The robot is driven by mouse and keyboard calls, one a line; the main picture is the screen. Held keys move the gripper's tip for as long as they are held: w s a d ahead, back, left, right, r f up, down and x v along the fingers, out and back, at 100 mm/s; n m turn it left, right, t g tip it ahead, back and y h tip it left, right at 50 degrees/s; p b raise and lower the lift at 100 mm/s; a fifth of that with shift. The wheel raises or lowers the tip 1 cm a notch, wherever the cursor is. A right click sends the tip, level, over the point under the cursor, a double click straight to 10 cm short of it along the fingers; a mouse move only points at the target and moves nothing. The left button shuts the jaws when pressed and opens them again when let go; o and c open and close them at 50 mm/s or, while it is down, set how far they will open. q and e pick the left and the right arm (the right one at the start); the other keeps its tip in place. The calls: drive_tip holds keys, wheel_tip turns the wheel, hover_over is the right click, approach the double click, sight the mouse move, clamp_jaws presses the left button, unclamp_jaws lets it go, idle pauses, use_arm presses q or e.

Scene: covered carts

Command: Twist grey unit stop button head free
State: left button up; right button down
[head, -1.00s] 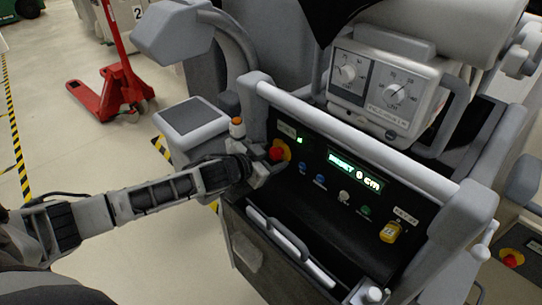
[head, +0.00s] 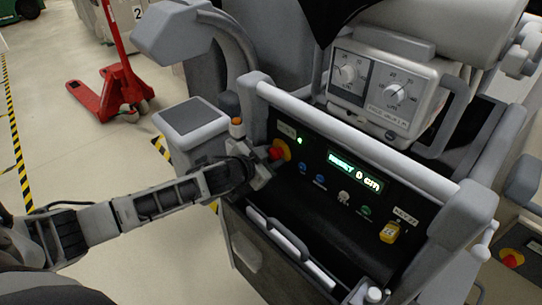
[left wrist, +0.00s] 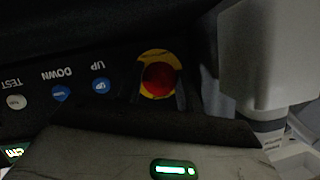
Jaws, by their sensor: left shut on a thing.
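The grey unit's stop button is a red head (head: 275,154) on a yellow disc (head: 284,147), at the left end of the black control panel (head: 320,205). In the left wrist view the red head (left wrist: 159,79) shows on its yellow disc (left wrist: 152,57), between my finger tips. My left gripper (head: 268,159) is at the panel and shut on the red head; the fingers partly cover it. My right gripper is in neither view.
A grey rail (head: 350,140) runs above. A red pallet truck (head: 115,85) is farther back.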

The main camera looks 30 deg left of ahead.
use_arm(q)
drive_tip(key=shift+d+f+m+t+y+b, duration=0.15)
drive_tip(key=shift+m+t+y+b, duration=0.45)
drive_tip(key=shift+m, duration=0.6)
drive_tip(key=shift+m+y, duration=0.4)
drive_tip(key=shift+m, duration=0.3)
drive_tip(key=o, duration=1)
drive_tip(key=v, duration=1.6)
drive_tip(key=shift+f, duration=0.1)
